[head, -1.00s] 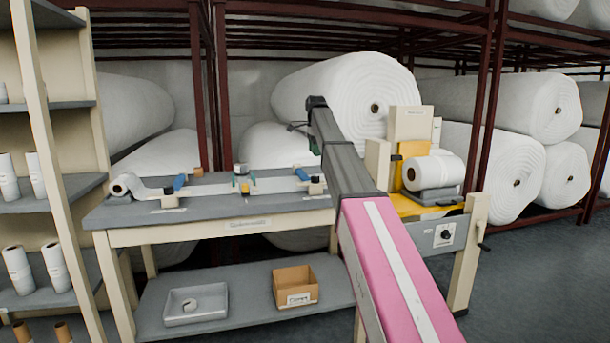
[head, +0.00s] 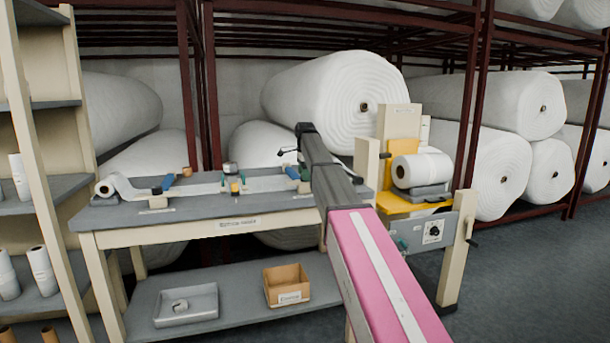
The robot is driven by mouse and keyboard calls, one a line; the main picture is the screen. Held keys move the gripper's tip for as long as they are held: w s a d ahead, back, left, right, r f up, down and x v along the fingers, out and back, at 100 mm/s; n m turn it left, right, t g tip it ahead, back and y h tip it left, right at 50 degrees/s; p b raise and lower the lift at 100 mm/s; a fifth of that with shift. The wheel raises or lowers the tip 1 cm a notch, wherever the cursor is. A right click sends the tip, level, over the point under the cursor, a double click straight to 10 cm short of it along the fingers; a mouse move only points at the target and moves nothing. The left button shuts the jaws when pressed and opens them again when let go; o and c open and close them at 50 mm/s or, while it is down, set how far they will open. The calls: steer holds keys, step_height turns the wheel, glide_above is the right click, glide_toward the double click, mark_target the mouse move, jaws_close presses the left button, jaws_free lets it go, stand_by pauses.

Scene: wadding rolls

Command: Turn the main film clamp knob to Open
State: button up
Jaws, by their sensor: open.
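A black knob (head: 435,231) sits on a white dial plate on the grey front panel (head: 412,240) at the right end of the bench. The dial's lettering is too small to read, so I cannot tell the knob's setting. My arm reaches up from the bottom, pink then dark grey, in front of the bench. My gripper (head: 287,152) seems to be the small dark part at the arm's far end, left of it. It looks open and empty, above the bench top and well away from the knob. The arm partly hides the bench and the panel's left side.
The bench (head: 160,230) carries a film strip with blue-handled clamps. A white roll (head: 422,168) sits on a yellow stand above the panel. A grey tray (head: 187,305) and a cardboard box (head: 287,285) are on the lower shelf. Floor at right is clear.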

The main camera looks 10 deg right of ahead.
steer(key=c, duration=0.9)
